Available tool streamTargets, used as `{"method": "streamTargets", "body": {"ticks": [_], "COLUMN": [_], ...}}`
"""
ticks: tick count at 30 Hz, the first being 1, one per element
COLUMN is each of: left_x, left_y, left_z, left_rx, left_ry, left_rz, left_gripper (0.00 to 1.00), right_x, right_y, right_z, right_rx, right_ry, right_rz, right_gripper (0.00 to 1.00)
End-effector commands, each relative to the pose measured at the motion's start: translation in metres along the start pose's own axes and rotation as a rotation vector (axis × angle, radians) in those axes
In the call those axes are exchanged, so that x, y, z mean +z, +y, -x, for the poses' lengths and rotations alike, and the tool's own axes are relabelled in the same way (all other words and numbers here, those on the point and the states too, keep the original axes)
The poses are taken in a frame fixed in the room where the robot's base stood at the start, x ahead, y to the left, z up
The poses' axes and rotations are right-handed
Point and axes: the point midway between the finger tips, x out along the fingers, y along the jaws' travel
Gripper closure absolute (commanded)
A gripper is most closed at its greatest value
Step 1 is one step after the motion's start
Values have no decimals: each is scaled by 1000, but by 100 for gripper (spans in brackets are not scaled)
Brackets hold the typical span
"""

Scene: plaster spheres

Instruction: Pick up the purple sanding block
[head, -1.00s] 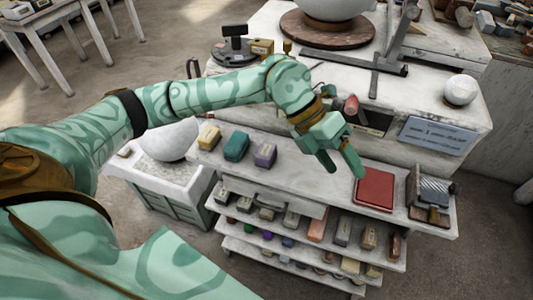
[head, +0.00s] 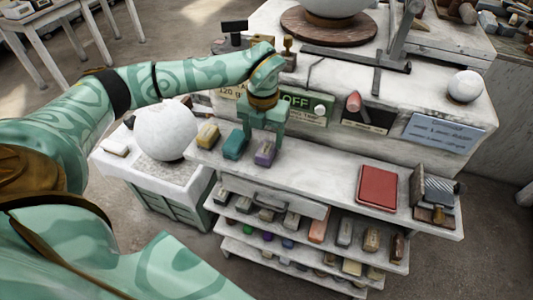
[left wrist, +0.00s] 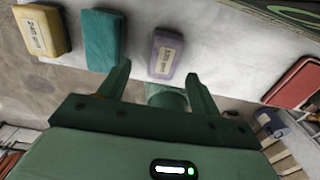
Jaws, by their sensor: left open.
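The purple sanding block (head: 265,153) lies on the pale top shelf of the stand, at the right end of a row of three blocks. In the left wrist view the purple block (left wrist: 167,55), with a printed label, shows beyond and between my fingertips. My left gripper (head: 264,142) is open and empty, pointing down just above and behind the block in the head view. Its two fingers (left wrist: 158,72) also show in the left wrist view, apart from the block. My right gripper is not in view.
A teal block (head: 235,145) and a yellow block (head: 207,135) lie left of the purple one. A red pad (head: 377,187) lies further right on the shelf. The shelf between is clear. A green OFF sign (head: 303,104) is on the face behind. A white sphere (head: 165,132) stands at left.

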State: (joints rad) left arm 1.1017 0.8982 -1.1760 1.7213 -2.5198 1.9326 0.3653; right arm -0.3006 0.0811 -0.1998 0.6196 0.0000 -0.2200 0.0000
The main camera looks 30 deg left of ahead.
Motion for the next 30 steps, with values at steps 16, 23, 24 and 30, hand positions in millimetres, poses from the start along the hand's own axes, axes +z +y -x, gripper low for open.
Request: {"method": "streamTargets", "body": {"ticks": [16, 23, 24, 30], "left_x": [4, 4, 4, 4], "left_y": [-6, -6, -6, -6], "left_z": [-53, -52, -52, -52], "left_rx": [0, 0, 0, 0], "left_ry": [-1, -1, -1, -1], "left_rz": [0, 0, 0, 0], "left_gripper": [36, 78, 85, 85], "right_x": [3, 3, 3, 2], "right_y": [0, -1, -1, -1], "right_z": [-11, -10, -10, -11], "right_rx": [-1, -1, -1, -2], "right_ry": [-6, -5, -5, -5], "right_rz": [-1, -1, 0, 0], "right_gripper": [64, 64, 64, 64]}}
